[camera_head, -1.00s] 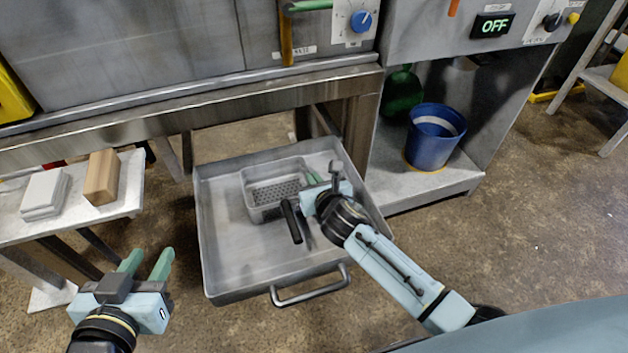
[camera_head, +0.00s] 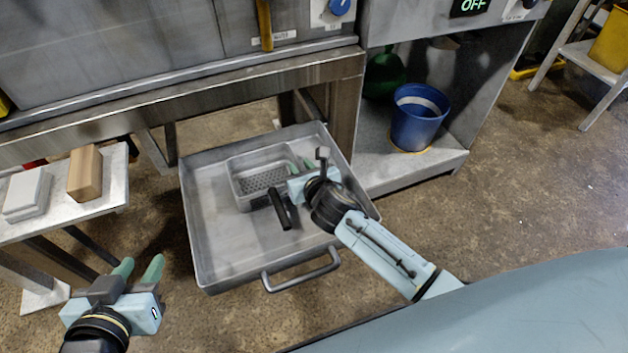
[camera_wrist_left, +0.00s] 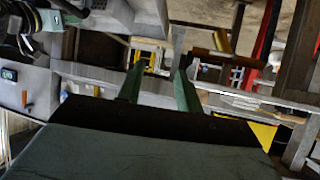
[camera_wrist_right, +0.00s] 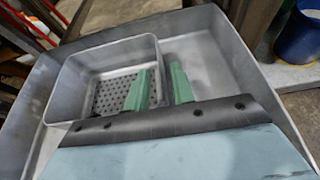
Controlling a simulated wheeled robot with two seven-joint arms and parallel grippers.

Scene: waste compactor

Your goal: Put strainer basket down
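The grey metal strainer basket (camera_head: 232,190), with a perforated bottom, sits level inside the large grey tray (camera_head: 210,255). It also shows in the right wrist view (camera_wrist_right: 75,85). My right gripper (camera_head: 300,167) is at the basket's near right side. In the right wrist view its green fingers (camera_wrist_right: 161,85) stand apart, one on each side of the basket's wall, with a gap between them. My left gripper (camera_head: 138,270) is open and empty, away from the tray at the lower left. It also shows open in the left wrist view (camera_wrist_left: 158,85).
A small table (camera_head: 110,195) at the left holds a wooden block (camera_head: 85,174) and a white block (camera_head: 27,193). A blue bucket (camera_head: 418,120) stands on a low shelf at the right. The tray has a front handle (camera_head: 300,273). Bare floor lies right of the tray.

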